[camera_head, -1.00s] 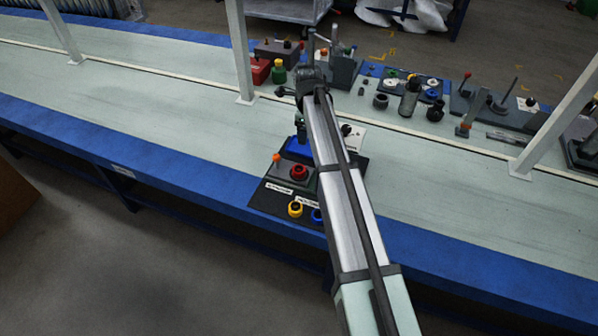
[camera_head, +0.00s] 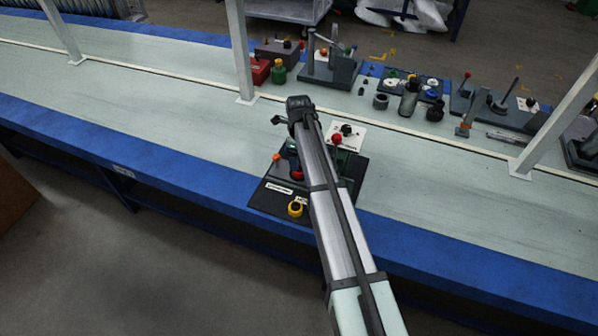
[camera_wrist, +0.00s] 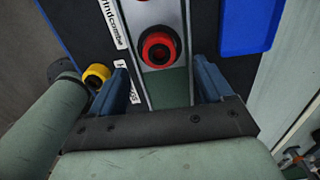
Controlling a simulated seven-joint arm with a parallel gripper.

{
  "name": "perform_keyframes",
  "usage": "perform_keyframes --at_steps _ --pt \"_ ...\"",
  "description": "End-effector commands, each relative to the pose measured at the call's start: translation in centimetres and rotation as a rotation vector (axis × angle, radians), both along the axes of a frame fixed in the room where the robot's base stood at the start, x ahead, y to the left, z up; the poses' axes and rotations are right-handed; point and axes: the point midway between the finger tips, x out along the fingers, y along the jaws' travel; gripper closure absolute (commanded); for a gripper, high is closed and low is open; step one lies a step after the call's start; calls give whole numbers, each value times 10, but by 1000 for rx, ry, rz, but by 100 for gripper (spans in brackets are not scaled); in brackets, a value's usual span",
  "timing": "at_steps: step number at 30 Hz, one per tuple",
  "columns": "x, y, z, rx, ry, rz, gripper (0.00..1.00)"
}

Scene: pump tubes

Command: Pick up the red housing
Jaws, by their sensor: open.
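The red housing (camera_wrist: 158,49) is a round red ring with a dark centre hole. In the wrist view it stands upright on a grey strip with pale edges, at the top middle. My gripper (camera_wrist: 161,78) is open, with one blue-grey finger on each side of the picture. The housing shows beyond the fingertips, between their lines and apart from both. Nothing is held. In the head view my arm hides most of the housing and the fingers.
A yellow ring (camera_wrist: 97,74) stands left of the left finger, also on the black board (camera_head: 262,201) in the head view. An orange knob (camera_head: 276,157) stands nearby. Fixtures line the table's far side.

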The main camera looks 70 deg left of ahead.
Motion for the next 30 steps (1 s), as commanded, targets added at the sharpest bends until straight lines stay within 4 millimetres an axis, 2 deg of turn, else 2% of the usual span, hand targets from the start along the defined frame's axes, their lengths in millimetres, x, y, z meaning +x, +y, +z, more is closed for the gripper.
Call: perform_keyframes --at_steps 5,15,22,30 --pt "0 -1 -10 0 0 0 20" --pt "1 -3 -50 0 0 0 20" --pt "1 -3 -52 1 -1 0 20" --pt "1 -3 -52 1 -1 0 45"
